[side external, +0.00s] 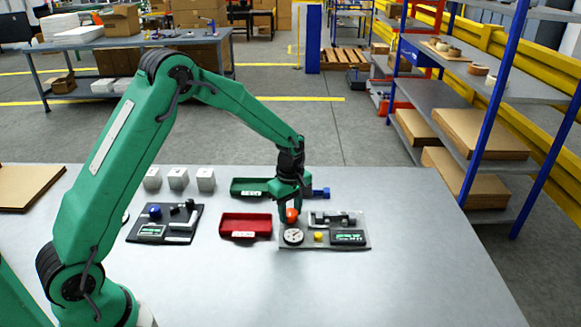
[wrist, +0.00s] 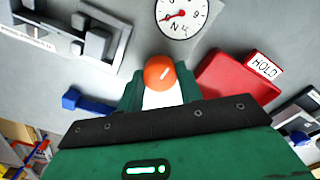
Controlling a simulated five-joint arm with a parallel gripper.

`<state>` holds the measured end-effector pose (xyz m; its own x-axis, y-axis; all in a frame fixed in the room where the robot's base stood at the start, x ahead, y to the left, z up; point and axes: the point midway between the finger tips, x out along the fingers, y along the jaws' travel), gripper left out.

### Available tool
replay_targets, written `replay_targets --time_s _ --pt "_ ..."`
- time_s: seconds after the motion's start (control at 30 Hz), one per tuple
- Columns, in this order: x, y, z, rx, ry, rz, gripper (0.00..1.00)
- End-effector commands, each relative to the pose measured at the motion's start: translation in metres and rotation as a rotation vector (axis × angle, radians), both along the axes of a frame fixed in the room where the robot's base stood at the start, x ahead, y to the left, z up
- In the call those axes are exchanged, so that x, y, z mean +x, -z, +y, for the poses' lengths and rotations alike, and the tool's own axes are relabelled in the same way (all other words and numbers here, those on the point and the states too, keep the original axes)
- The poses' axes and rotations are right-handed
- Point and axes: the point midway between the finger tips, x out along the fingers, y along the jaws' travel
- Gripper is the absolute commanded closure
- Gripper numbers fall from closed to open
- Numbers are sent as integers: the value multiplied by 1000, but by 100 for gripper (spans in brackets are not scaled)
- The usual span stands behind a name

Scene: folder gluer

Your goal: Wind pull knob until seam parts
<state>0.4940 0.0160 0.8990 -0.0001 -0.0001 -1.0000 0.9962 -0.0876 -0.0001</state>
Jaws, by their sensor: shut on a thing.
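The pull knob, a round orange knob with a white mark (side external: 292,215), stands on a grey tester plate (side external: 285,246). In the wrist view the orange knob (wrist: 157,72) sits between my fingers. My gripper (side external: 291,209) reaches down from above and is shut on the knob; it also shows in the wrist view (wrist: 160,92). A white dial gauge (side external: 293,236) lies in front of the knob; in the wrist view the dial (wrist: 186,10) has a red needle. A grey clamp (side external: 332,219) is right of the knob; I cannot make out a seam.
A red tray (side external: 245,226), labelled HOLD in the wrist view (wrist: 235,80), is left of the tester. A green tray (side external: 248,187) and blue part (side external: 321,192) lie behind. Several white cubes (side external: 178,179) and a dark device plate (side external: 163,236) stand left. The right bench is clear.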

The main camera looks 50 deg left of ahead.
Motion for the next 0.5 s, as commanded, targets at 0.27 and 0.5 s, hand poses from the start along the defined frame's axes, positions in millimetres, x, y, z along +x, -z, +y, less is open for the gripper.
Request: replay_targets --time_s 0.27,0.5 --pt "0 -1 0 0 189 0 87" --pt "0 -1 0 0 411 0 87"
